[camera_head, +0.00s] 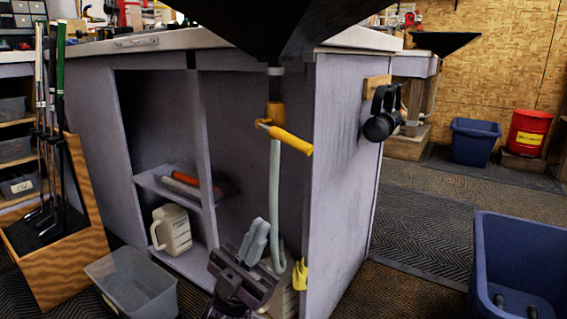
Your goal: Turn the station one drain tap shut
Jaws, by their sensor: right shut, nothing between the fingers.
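The drain tap (276,112) is a yellow valve under the black funnel-shaped pan (265,25) at the top of the bench. Its yellow lever (290,139) sticks out crosswise to the pipe, to the right and slightly down. My left gripper is not in view.
The grey bench (345,180) has open shelves holding a beige jug (172,230). Headphones (382,113) hang on its right side. A yellow clip (300,275) is beside the hose's lower end. A grey bin (130,285), a wooden club rack (85,225) and a blue bin (520,245) stand around.

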